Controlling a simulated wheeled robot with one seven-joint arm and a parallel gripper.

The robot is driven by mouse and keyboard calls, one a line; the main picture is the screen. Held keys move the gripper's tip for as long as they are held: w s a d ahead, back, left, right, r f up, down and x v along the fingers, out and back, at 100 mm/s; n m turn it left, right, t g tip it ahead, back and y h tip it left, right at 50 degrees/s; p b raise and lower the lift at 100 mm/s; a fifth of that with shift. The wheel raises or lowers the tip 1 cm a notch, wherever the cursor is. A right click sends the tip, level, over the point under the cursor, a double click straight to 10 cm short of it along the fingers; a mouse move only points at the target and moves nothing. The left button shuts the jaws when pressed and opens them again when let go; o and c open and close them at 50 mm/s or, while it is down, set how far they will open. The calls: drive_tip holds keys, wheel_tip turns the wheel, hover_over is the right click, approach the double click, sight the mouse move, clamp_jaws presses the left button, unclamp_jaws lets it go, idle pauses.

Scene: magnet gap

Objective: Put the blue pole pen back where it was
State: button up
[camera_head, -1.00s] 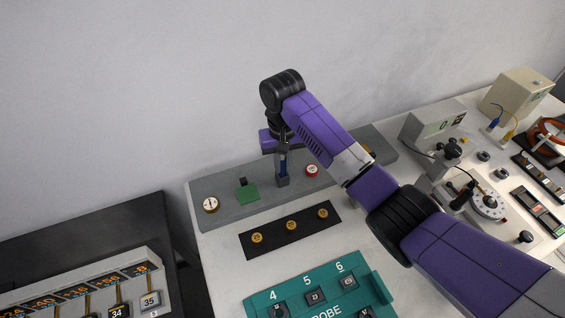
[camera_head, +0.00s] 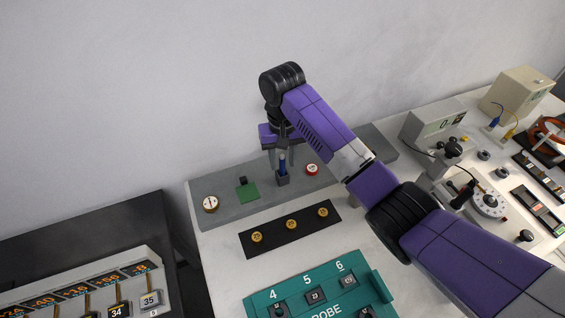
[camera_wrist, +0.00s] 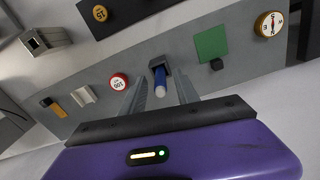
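The blue pole pen (camera_head: 282,165) stands upright in a small dark grey holder (camera_head: 283,181) on the grey shelf. In the wrist view the pen (camera_wrist: 160,82) shows its pale end towards the camera, its other end in the holder (camera_wrist: 157,63). My gripper (camera_head: 281,168) is open above the holder. In the wrist view its two fingers (camera_wrist: 162,90) are spread on either side of the pen, with a gap on each side. The pen's lower end is hidden inside the holder.
On the grey shelf (camera_head: 225,213) are a green square (camera_head: 247,193), a round compass-like dial (camera_head: 210,204) and a red-rimmed round piece (camera_head: 312,169). A black strip with brass discs (camera_head: 291,230) lies in front. A teal panel (camera_head: 318,297) is nearer.

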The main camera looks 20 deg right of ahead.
wheel_tip(320, 180, up, 11)
drive_tip(key=p, duration=0.3)
drive_tip(key=shift+f, duration=0.15)
